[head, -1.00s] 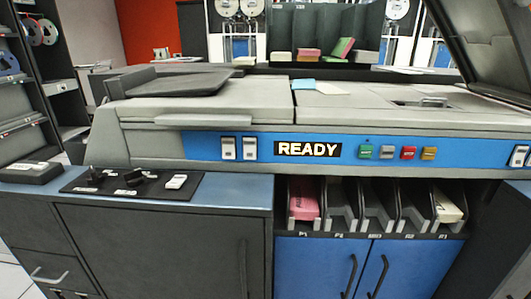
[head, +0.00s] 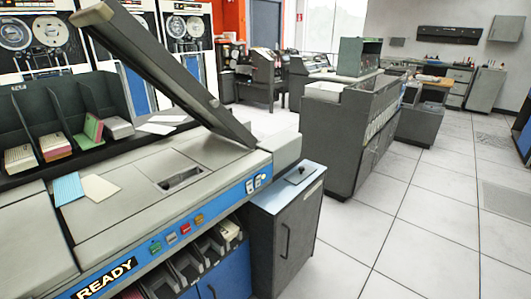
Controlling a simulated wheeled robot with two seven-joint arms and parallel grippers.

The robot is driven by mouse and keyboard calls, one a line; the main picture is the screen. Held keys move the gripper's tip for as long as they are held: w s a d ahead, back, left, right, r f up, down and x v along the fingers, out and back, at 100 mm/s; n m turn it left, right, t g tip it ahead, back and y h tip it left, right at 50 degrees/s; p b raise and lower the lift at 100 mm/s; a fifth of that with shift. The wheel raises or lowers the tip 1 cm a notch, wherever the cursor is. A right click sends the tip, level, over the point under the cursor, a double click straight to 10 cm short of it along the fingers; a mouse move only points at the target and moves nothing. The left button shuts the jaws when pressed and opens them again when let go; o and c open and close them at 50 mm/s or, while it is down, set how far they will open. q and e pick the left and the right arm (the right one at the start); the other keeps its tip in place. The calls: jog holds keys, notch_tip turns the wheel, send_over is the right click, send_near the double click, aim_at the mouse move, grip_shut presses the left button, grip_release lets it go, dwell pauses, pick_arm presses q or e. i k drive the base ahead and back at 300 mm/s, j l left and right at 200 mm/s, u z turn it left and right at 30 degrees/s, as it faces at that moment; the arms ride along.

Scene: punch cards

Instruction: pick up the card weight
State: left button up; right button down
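I cannot make out for sure which thing is the card weight. A small dark object (head: 300,174) lies on the blue-grey top of a low cabinet at the right end of the card machine. Another dark piece (head: 179,179) sits in the recessed opening on top of the machine (head: 120,215), below the raised lid. Both are too small to identify. Neither of my grippers is in view.
The machine's raised lid (head: 165,70) slants over its right part. Card stacks stand in a dark rack (head: 60,110) at the left. The low cabinet (head: 285,230) stands beside the machine. White tiled floor (head: 420,235) is clear at the right; another grey machine (head: 350,125) stands beyond.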

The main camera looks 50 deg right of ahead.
aim_at(299, 175)
jog(key=z, duration=1.8)
